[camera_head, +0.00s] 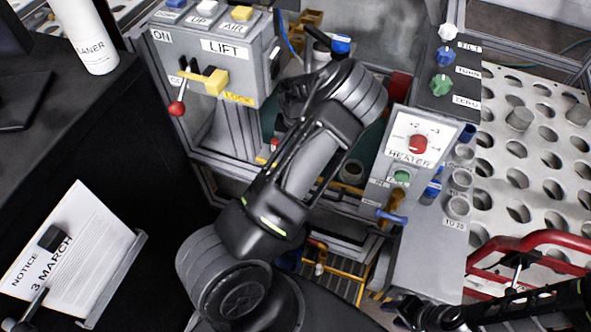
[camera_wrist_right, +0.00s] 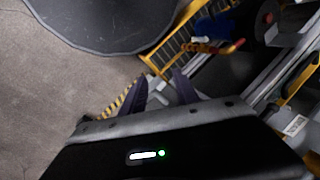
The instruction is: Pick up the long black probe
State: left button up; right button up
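I cannot identify the long black probe with certainty. A short dark bar (camera_head: 318,37) shows beside a blue-capped item behind my central arm, but I cannot tell what it is. My right gripper (camera_head: 412,312) is low at the right in the head view, near the front of the bench.
A heater panel (camera_head: 416,140) and grey cups (camera_head: 460,180) stand right of my arm. A red tubular rail (camera_head: 530,242) lies near my right arm. A perforated plate (camera_head: 540,185) is at the right. A lift control box (camera_head: 215,65) stands upper left. Yellow racking (camera_wrist_right: 185,45) is near the right fingers.

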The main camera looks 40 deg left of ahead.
pick_arm(q)
notch_tip(320, 180, down, 5)
jog(key=shift+w+f+p, duration=0.1)
jog(key=shift+p, duration=0.5)
grip_shut()
dwell(0.7)
